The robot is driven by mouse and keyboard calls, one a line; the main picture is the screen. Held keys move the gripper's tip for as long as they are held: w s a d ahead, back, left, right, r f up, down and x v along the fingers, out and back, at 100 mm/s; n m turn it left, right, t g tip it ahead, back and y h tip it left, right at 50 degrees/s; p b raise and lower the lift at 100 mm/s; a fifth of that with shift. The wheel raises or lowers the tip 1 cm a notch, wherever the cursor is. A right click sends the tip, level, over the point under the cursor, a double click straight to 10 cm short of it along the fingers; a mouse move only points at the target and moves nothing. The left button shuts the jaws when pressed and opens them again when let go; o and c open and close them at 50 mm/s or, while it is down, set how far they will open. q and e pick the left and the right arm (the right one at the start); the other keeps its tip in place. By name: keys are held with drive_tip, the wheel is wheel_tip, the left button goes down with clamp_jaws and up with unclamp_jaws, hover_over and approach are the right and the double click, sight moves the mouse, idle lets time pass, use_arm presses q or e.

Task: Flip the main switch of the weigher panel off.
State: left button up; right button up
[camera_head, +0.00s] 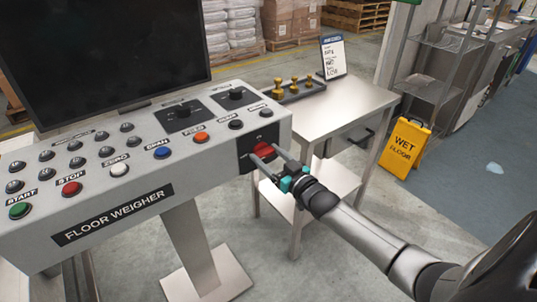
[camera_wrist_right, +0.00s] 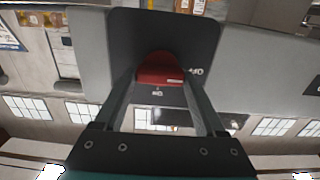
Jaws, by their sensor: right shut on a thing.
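The weigher panel (camera_head: 110,207) is a grey sloped box labelled FLOOR WEIGHER, with several buttons and knobs on top. Its main switch (camera_head: 264,149) is a red knob on a dark square plate (camera_head: 246,162) at the right of the front face. My right gripper (camera_head: 268,158) is at the switch, its two fingers either side of the red knob. In the right wrist view the red switch (camera_wrist_right: 160,69) sits between the fingertips, which are shut on it, with small white markings on the plate near it. My left gripper is not in view.
A black screen (camera_head: 95,50) stands behind the panel. A steel table (camera_head: 345,108) with brass weights (camera_head: 294,85) and a sign card (camera_head: 332,57) is to the right. A yellow wet floor sign (camera_head: 405,147) stands beyond it. Floor between is clear.

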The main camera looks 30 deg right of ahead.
drive_tip(key=o, duration=0.9)
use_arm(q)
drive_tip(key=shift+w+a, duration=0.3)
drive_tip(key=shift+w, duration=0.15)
use_arm(e)
drive_tip(key=o, duration=0.4)
drive_tip(key=shift+s, duration=0.1)
use_arm(q)
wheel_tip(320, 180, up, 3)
drive_tip(key=p, duration=0.3)
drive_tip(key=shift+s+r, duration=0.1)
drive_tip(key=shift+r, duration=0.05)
use_arm(e)
drive_tip(key=s, duration=1)
drive_tip(key=s+d, duration=0.1)
drive_tip(key=s, duration=0.4)
drive_tip(key=shift+d, duration=0.1)
drive_tip(key=shift+f, duration=0.1)
